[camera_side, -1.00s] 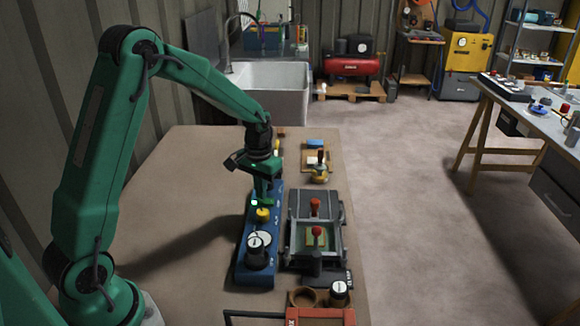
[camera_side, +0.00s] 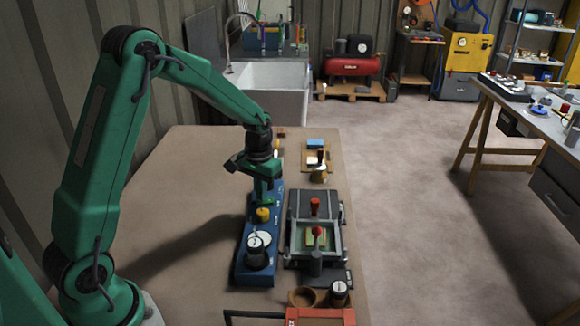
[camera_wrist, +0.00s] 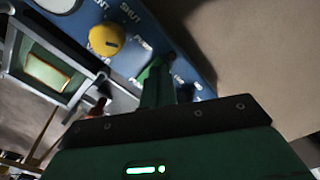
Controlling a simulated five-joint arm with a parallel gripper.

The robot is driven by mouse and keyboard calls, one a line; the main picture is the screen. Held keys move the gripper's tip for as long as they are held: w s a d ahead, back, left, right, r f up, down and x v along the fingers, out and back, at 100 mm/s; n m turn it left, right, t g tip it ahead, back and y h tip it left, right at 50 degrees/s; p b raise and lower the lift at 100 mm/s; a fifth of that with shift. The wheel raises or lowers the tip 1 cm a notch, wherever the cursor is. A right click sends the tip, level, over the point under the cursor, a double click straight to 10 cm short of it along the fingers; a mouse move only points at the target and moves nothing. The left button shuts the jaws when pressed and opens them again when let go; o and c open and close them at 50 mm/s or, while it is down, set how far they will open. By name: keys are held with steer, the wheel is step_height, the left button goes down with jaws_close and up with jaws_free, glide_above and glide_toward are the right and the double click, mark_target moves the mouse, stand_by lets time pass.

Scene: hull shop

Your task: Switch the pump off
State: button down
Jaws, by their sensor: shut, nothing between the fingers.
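The blue panel (camera_side: 243,262) lies along the bench and carries a yellow knob (camera_side: 263,214). My gripper (camera_side: 263,201) is shut and empty, pointing down at the panel just beyond that knob. In the wrist view my gripper's fingertips (camera_wrist: 155,68) are close to the panel (camera_wrist: 145,30), beside a small dark part (camera_wrist: 170,58) that may be a switch. I cannot tell whether they touch it. The yellow knob (camera_wrist: 105,40) is near a "SHUT" label. The fingers partly cover the lettering by the dark part, so its position is unclear.
A grey framed box (camera_side: 328,243) with red-topped handles stands right of the panel. A black cylinder (camera_side: 256,252) stands at the panel's near end. A red case (camera_side: 320,317) lies at the front. The bench (camera_side: 185,190) left of the panel is clear.

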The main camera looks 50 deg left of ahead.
steer(key=shift+r, duration=3.4)
steer(key=s+d+r+m+t, duration=0.1)
steer(key=s+d+r, duration=0.2)
steer(key=s+r, duration=0.15)
steer(key=s+d+r+t, duration=0.2)
steer(key=s+d+r, duration=0.15)
steer(key=r, duration=0.25)
steer(key=s+d+m+t, duration=0.1)
steer(key=s, duration=0.5)
steer(key=s+d+r+m+t, duration=0.1)
steer(key=s+d, duration=0.1)
steer(key=s, duration=0.5)
steer(key=shift+s+d+r+t, duration=0.25)
steer(key=shift+s+r+t, duration=0.05)
